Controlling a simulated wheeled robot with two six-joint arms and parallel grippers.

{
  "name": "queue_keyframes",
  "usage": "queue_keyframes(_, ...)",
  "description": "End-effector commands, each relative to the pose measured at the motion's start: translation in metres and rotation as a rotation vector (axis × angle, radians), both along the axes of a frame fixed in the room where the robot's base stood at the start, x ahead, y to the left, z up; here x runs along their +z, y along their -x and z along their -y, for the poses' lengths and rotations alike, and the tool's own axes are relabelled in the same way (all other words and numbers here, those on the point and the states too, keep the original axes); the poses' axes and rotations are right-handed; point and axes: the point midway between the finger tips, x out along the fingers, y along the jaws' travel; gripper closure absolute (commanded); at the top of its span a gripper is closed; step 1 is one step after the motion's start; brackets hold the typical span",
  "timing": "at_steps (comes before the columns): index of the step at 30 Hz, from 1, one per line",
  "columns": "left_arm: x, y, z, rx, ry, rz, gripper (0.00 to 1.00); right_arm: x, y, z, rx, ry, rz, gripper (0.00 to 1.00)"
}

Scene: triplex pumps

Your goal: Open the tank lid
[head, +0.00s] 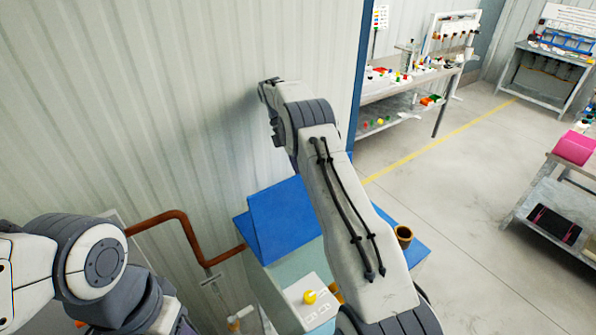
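The tank (288,275) is a pale greenish box below centre, close to the corrugated wall. Its blue lid (283,218) shows as a slanted panel at the wall side; it looks tilted up, but my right arm crosses in front and hides part of it. Another blue surface (420,252) shows right of that arm. My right arm reaches up past the tank, and its end (268,88) is near the wall, above the lid and apart from it. Its fingers are too small and turned away to read. My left arm is at the lower left; its gripper is out of view.
A rust-brown pipe (178,217) runs along the wall left of the tank. A yellow knob (310,296) and a brown cup-like fitting (403,236) are at the tank. Workbenches (405,88) and a cart (560,205) stand right, with open floor between.

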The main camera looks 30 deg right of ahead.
Motion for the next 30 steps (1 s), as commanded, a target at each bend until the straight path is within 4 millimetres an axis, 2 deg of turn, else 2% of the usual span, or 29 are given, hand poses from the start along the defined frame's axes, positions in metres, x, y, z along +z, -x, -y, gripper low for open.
queue_keyframes(6, -0.001, 0.0, 0.0, 0.0, 0.0, 0.0, 0.5, -0.005, 0.002, 0.004, -0.002, 0.005, -0.006, 1.0)
queue_keyframes(7, -0.001, 0.0, 0.0, 0.0, 0.0, 0.0, 0.5, -0.005, 0.002, 0.004, -0.002, 0.005, -0.006, 0.79)
queue_keyframes(9, -0.001, 0.0, 0.0, 0.0, 0.0, 0.0, 0.5, -0.005, 0.002, 0.003, -0.002, 0.003, -0.005, 0.53)
queue_keyframes(20, -0.005, 0.0, 0.0, 0.0, 0.0, 0.0, 0.5, 0.001, 0.0, 0.0, 0.001, 0.001, -0.001, 0.53)
queue_keyframes(23, -0.013, 0.0, 0.0, 0.0, 0.001, 0.001, 0.5, 0.009, 0.0, 0.001, 0.0, 0.003, 0.002, 0.53)
queue_keyframes(28, -0.028, 0.0, 0.0, -0.001, 0.001, 0.001, 0.5, 0.036, 0.0, 0.002, -0.002, 0.004, 0.002, 0.53)
queue_keyframes(30, -0.034, 0.0, 0.0, -0.002, 0.001, 0.001, 0.5, 0.04, 0.009, 0.008, -0.003, 0.002, -0.001, 0.53)
